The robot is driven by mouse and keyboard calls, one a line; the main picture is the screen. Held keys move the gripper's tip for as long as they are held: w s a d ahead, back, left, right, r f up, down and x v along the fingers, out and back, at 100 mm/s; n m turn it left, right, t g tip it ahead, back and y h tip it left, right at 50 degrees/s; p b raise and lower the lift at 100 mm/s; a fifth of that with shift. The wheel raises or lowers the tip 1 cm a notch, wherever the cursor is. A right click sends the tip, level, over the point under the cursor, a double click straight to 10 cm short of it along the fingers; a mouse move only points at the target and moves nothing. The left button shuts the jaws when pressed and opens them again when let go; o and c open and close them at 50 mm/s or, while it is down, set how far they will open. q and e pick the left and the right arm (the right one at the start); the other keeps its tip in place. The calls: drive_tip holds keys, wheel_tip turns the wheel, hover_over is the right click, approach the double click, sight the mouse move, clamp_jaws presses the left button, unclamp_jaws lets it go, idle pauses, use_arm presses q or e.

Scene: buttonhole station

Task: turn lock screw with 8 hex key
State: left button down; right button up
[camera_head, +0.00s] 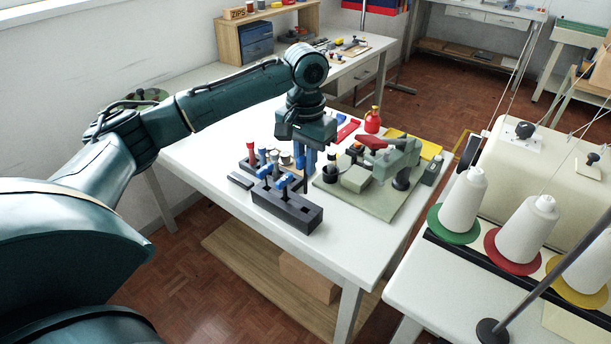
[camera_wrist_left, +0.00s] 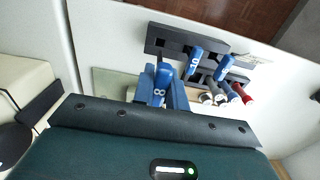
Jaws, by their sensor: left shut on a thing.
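My left gripper (camera_head: 309,162) points down over the white table, between the black key rack and the green-based fixture. In the left wrist view my left gripper (camera_wrist_left: 160,88) is shut on a blue handle marked 8, the 8 hex key (camera_wrist_left: 158,98). Its lower end is hidden. The black rack (camera_head: 288,210) holds other blue-handled keys (camera_head: 282,182); it also shows in the left wrist view (camera_wrist_left: 172,46), where one handle (camera_wrist_left: 194,64) seems marked 10. The fixture (camera_head: 399,156) has a red lever; I cannot make out the lock screw. My right gripper is not in view.
Behind the rack stand tools with red, blue and grey tops (camera_head: 262,156). Thread cones (camera_head: 463,194) stand at the right. The table's front strip (camera_head: 345,245) is clear.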

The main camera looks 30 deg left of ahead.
use_arm(q)
wheel_tip(320, 180, up, 3)
drive_tip(key=shift+f+p, duration=0.1)
drive_tip(key=shift+p, duration=0.95)
wheel_tip(320, 180, up, 3)
drive_tip(key=p, duration=0.3)
drive_tip(key=shift+f+p, duration=0.15)
drive_tip(key=shift+p, duration=0.25)
drive_tip(key=shift+r+p, duration=0.25)
drive_tip(key=shift+p, duration=0.15)
drive_tip(key=shift+f, duration=0.15)
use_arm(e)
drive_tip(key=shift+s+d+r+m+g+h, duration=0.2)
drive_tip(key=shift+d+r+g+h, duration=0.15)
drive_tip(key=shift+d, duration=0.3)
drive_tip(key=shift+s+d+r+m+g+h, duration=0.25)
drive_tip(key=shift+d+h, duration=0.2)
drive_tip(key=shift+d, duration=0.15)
